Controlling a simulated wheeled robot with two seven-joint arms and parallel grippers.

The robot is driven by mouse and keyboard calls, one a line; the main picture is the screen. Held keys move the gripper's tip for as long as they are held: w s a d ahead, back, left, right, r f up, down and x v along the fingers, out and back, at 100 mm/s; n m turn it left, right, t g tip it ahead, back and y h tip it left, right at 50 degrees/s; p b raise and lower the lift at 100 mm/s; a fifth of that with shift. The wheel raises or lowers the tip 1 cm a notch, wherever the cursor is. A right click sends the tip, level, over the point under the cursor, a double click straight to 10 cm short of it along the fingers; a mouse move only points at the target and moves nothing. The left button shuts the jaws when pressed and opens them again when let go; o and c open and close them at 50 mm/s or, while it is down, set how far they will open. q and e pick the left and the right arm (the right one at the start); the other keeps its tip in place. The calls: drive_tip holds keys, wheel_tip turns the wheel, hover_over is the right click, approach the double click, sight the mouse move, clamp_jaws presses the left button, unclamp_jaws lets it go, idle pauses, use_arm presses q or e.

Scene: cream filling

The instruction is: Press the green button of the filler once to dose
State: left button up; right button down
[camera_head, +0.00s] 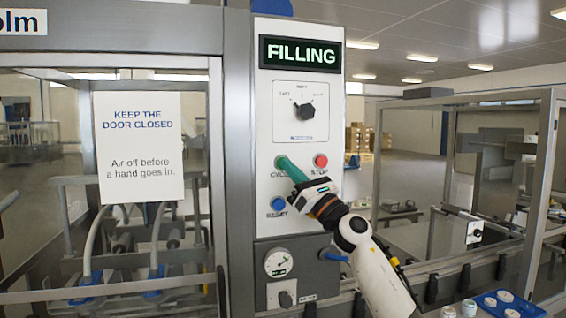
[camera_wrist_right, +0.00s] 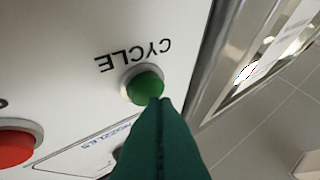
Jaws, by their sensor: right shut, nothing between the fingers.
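The filler's green button (camera_wrist_right: 145,84), labelled CYCLE, sits in a pale ring on the white panel (camera_head: 290,228). My right gripper (camera_head: 283,162) has its green fingers shut and empty, pointing at this button. In the right wrist view the fingertips (camera_wrist_right: 165,101) overlap the button's lower right edge; I cannot tell whether they touch it. The display (camera_head: 301,54) above reads FILLING. My left gripper is not in view.
A red STOP button (camera_head: 321,161) is close right of the fingertips, and a blue RESET button (camera_head: 278,204) is below. A black selector knob (camera_head: 304,111) is above. A gauge (camera_head: 278,263) is lower. A blue tray (camera_head: 530,310) with white jars stands at lower right.

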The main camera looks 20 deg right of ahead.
drive_tip(key=shift+s, duration=0.45)
drive_tip(key=s+p, duration=0.4)
drive_tip(key=s, duration=0.1)
drive_tip(key=shift+d, duration=0.1)
drive_tip(key=shift+w+f, duration=0.1)
idle(0.6)
